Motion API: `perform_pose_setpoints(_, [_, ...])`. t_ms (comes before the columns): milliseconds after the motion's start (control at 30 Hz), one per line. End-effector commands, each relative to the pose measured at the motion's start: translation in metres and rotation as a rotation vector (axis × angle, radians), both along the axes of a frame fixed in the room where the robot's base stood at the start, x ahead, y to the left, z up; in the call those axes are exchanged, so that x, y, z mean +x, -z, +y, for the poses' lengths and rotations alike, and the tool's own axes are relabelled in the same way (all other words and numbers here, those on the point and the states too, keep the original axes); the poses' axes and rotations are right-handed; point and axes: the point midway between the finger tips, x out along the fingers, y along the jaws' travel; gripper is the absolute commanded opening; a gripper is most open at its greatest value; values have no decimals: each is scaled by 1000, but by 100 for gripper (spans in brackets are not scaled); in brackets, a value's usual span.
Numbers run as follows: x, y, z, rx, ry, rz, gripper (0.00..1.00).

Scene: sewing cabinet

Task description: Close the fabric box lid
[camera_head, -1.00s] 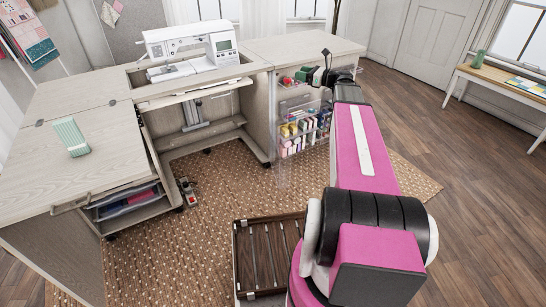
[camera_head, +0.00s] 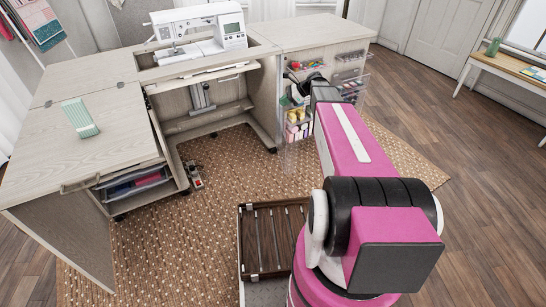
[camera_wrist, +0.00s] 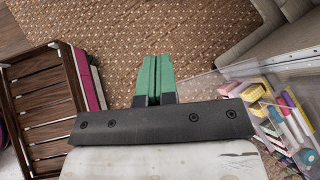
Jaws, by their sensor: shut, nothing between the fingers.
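A clear box (camera_wrist: 295,125) of colourful rolled or folded pieces is at the right of the wrist view. In the head view, clear bins (camera_head: 298,130) with similar contents sit on the side of the cabinet. A transparent panel (camera_wrist: 205,82) stands out from the box toward my fingers; it looks like an open lid or door, but I cannot tell for sure. My gripper (camera_wrist: 154,78) has green fingers, shut and empty, beside this panel. I cannot tell if they touch it. In the head view, the dark wrist largely hides the fingers.
The sewing cabinet (camera_head: 90,125) carries a sewing machine (camera_head: 205,30) and a green striped box (camera_head: 80,118). Left drawers (camera_head: 135,185) hold folded fabric. Open floor lies to the right.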

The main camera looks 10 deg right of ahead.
Motion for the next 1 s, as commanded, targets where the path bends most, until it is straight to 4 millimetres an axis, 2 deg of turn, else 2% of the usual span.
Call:
perform_pose_setpoints(33, [2, 31, 13, -83, -75, 25, 0])
perform_pose_setpoints(200, [-9, 117, 37, -373, -334, 93, 0])
perform_pose_setpoints(400, [-23, 200, 53, -699, -660, 175, 0])
perform_pose_setpoints(500, [-28, 234, 58, -859, -827, 217, 0])
perform_pose_setpoints(600, [-29, 262, 63, -1018, -995, 259, 0])
perform_pose_setpoints(767, [-27, 298, 75, -1275, -1262, 333, 0])
perform_pose_setpoints(867, [-23, 315, 88, -1438, -1424, 380, 0])
perform_pose_setpoints(1000, [-14, 333, 114, -1671, -1636, 452, 0])
